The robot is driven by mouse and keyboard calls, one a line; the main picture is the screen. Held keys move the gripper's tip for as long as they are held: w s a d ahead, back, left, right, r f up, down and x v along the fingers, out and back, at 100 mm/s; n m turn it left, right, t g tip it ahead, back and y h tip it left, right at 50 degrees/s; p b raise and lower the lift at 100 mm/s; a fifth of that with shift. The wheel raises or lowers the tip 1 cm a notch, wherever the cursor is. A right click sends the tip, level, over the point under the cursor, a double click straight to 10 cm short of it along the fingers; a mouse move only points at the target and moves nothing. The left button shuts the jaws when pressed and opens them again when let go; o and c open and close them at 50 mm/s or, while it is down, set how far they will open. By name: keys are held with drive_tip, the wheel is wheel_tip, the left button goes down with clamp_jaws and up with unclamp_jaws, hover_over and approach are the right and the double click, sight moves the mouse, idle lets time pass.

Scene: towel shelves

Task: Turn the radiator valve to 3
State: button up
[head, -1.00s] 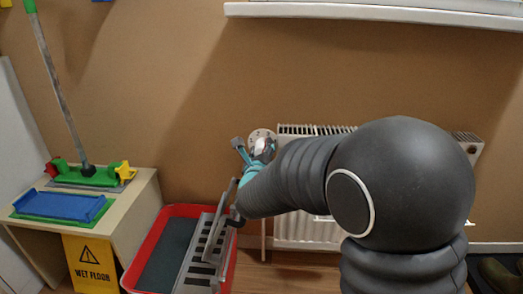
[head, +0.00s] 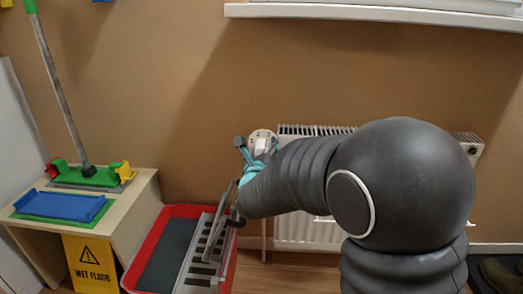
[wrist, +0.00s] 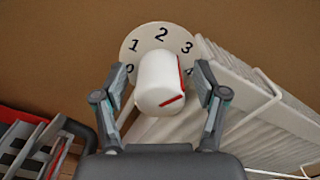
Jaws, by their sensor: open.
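The radiator valve is a white knob (wrist: 158,82) on a round white dial (wrist: 148,36) marked with black numbers. In the wrist view the red line on the knob points right and slightly up, to the side of 3 and 4. I cannot tell exactly which number it meets. My gripper (wrist: 160,100) is open, with one finger on each side of the knob. In the head view the dial (head: 262,134) shows just beyond my gripper (head: 256,150), beside the radiator.
The white radiator (head: 310,232) stands right of the valve, partly behind my arm. A red tray (head: 186,210) with a grey rack lies below left. A wooden table (head: 135,208) with mop parts and a yellow wet floor sign (head: 90,262) stand further left. A window sill (head: 375,14) is above.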

drive_tip(key=shift+s, duration=0.15)
drive_tip(key=s, duration=1.1)
drive_tip(key=shift+s+a, duration=0.2)
drive_tip(key=shift+s, duration=0.15)
drive_tip(key=s+d+r+n+g+y+p, duration=0.4)
drive_tip(key=s+d+r+n+g+p, duration=0.25)
drive_tip(key=n, duration=1.05)
drive_tip(key=s+d+n+g+h+p, duration=0.1)
drive_tip(key=s+d+n+g+p, duration=0.1)
drive_tip(key=s+d+n, duration=0.4)
drive_tip(key=s+d+r+n+g+h+p, duration=0.1)
drive_tip(key=s+d+n+g, duration=0.3)
drive_tip(key=s, duration=0.9)
drive_tip(key=d+n+h+p, duration=0.1)
drive_tip(key=d+n, duration=0.2)
drive_tip(key=shift+s+r, duration=0.15)
drive_tip(key=shift+s, duration=0.2)
drive_tip(key=shift+d, duration=0.1)
